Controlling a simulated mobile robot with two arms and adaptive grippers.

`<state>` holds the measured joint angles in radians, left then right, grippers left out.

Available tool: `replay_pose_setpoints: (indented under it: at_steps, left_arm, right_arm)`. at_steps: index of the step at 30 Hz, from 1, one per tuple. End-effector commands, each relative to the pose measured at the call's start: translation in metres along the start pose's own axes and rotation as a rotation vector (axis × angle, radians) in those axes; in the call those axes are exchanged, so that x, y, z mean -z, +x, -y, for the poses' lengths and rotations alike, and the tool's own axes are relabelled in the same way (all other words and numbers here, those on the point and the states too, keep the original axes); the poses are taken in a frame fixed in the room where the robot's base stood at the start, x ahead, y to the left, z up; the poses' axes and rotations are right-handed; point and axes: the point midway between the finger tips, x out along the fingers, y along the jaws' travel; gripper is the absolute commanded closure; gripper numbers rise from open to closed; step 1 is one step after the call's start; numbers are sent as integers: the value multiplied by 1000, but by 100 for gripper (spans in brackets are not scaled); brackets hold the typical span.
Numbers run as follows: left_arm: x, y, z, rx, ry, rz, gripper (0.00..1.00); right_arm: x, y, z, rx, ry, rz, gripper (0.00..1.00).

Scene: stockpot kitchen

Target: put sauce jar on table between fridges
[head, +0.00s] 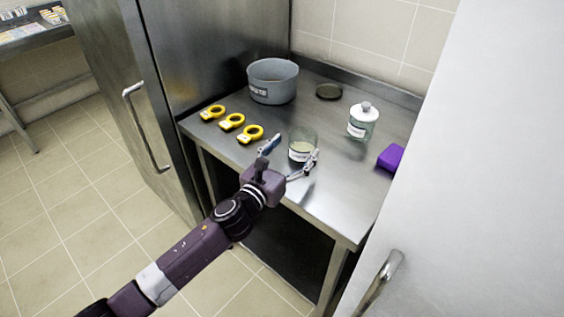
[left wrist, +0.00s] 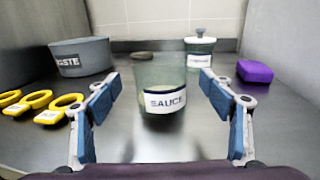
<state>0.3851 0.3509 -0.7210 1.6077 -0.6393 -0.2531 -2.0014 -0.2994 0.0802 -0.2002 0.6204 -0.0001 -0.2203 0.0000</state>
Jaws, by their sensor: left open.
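The sauce jar (head: 302,147) is a clear greenish glass jar with a white label reading SAUCE. It stands upright on the steel table (head: 335,205) between the two fridges, near the front edge. My left gripper (head: 289,160) is open, with its fingers spread to either side of the jar. In the left wrist view the sauce jar (left wrist: 160,88) stands centred between and beyond the blue finger pads, with gaps on both sides. My right gripper is not in view.
A grey waste pot (head: 273,82), a dark lid (head: 328,91) and a lidded white-labelled jar (head: 363,121) stand behind. Several yellow ring-shaped items (head: 232,122) lie left; a purple block (head: 390,157) lies right. A steel fridge (head: 125,90) and a white fridge (head: 475,160) flank the table.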

Motion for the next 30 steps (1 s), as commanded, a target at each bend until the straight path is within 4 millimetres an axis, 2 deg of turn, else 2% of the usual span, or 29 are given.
replay_pose_setpoints:
  at_steps: [1, 6, 12, 18, 30]
  left_arm:
    - [1, -12, 0, 2, 1, -2, 26]
    - [1, -42, 1, 2, 1, -2, 26]
    - [1, -66, 0, 1, 1, -1, 26]
    - [0, -72, 0, 1, 1, 0, 26]
    - [0, -72, 0, 1, 0, 0, 26]
  right_arm:
    - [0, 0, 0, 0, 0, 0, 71]
    - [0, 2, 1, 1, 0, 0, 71]
    - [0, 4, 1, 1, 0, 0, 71]
    - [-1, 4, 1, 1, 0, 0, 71]
    - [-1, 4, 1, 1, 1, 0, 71]
